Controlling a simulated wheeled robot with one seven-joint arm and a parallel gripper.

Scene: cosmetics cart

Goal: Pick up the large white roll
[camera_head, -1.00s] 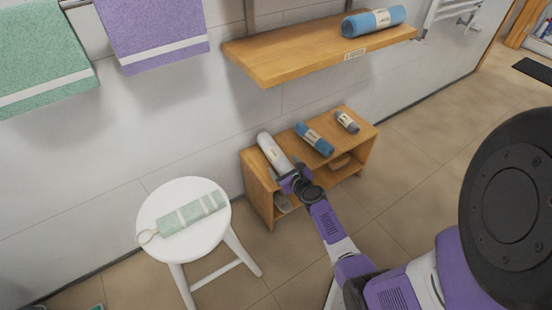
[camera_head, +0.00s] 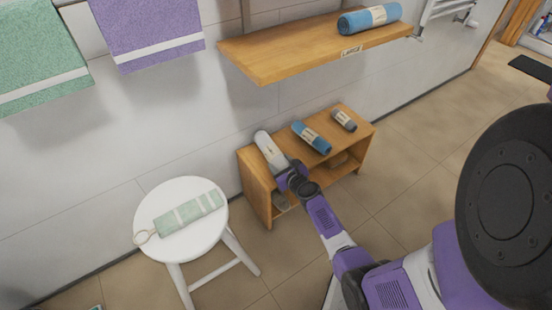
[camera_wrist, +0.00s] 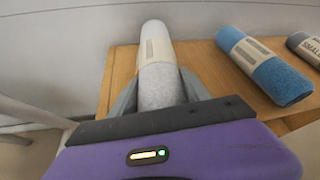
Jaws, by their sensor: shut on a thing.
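The large white roll (camera_head: 270,151) with a beige label band lies at the left end of the top of a low wooden shelf unit (camera_head: 355,129). In the wrist view the white roll (camera_wrist: 157,60) points away from me, its near end between my fingers. My gripper (camera_head: 283,172) is shut on the near part of the roll; in the wrist view my gripper (camera_wrist: 158,95) has a grey finger on each side of it. The roll's near end is hidden by my gripper body. I cannot tell whether the roll touches the shelf top.
A blue roll (camera_head: 311,137) and a small grey roll (camera_head: 344,120) lie to the right on the same top. A wall shelf (camera_head: 270,62) above holds another blue roll (camera_head: 369,18).

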